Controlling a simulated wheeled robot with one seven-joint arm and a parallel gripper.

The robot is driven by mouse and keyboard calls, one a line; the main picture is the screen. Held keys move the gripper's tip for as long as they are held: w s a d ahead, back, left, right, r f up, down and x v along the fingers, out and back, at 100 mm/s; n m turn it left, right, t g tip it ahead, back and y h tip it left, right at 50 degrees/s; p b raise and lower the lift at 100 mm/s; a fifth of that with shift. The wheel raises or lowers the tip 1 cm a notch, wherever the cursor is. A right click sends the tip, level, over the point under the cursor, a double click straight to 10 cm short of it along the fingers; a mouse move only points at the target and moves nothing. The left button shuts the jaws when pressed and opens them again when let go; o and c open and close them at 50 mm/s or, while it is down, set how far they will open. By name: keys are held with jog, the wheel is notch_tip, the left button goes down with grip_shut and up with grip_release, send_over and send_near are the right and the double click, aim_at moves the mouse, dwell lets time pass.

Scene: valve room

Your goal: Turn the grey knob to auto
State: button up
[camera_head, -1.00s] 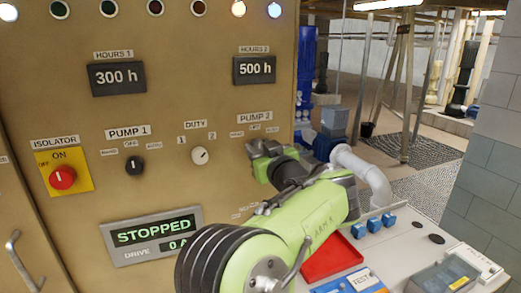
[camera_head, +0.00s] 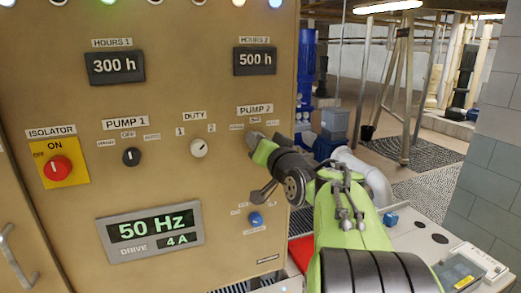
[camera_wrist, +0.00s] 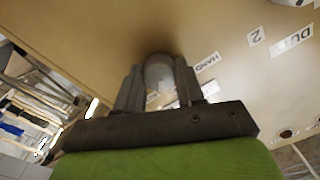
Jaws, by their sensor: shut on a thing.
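The grey knob (camera_wrist: 159,73) sits between the two fingers of my gripper (camera_wrist: 160,85) in the wrist view, with a HAND label (camera_wrist: 207,62) beside it. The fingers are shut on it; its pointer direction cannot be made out. In the head view my gripper (camera_head: 256,139) is at the panel under the PUMP 2 label (camera_head: 254,110) and hides this knob. The small position labels around it are partly covered.
A desk (camera_head: 415,237) stands to the right.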

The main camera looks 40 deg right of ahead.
jog(key=shift+m, duration=0.7)
jog(key=shift+m+b, duration=0.3)
jog(key=o, duration=1)
jog(key=shift+s, duration=0.1)
jog(key=shift+o, duration=0.2)
